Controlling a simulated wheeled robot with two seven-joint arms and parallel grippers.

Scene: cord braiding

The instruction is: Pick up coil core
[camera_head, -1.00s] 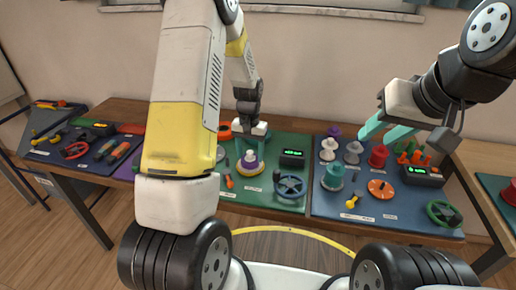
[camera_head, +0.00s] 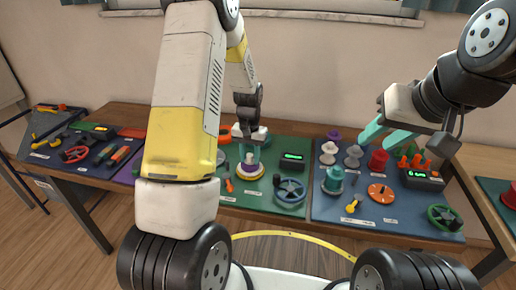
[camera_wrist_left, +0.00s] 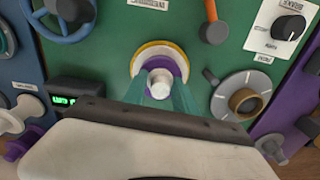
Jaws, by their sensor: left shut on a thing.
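The coil core, a white round-topped post (camera_wrist_left: 160,82), stands in the middle of a purple ring (camera_wrist_left: 176,70) with a yellow outer rim. In the head view the same purple and yellow coil (camera_head: 250,169) sits on the green mat. My left gripper (camera_head: 249,153) points down over it, and its teal fingers are shut on the white core. In the left wrist view the fingers lie on either side of the core, with the lower part of it hidden. I cannot tell any lift off the mat. My right gripper (camera_head: 380,136) is open and empty above the blue mat.
On the green mat (camera_head: 305,148), a blue handwheel (camera_head: 290,191) and a black display box (camera_head: 292,160) stand right of the coil. The blue mat (camera_head: 330,208) carries several spools and an orange dial (camera_head: 381,193).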

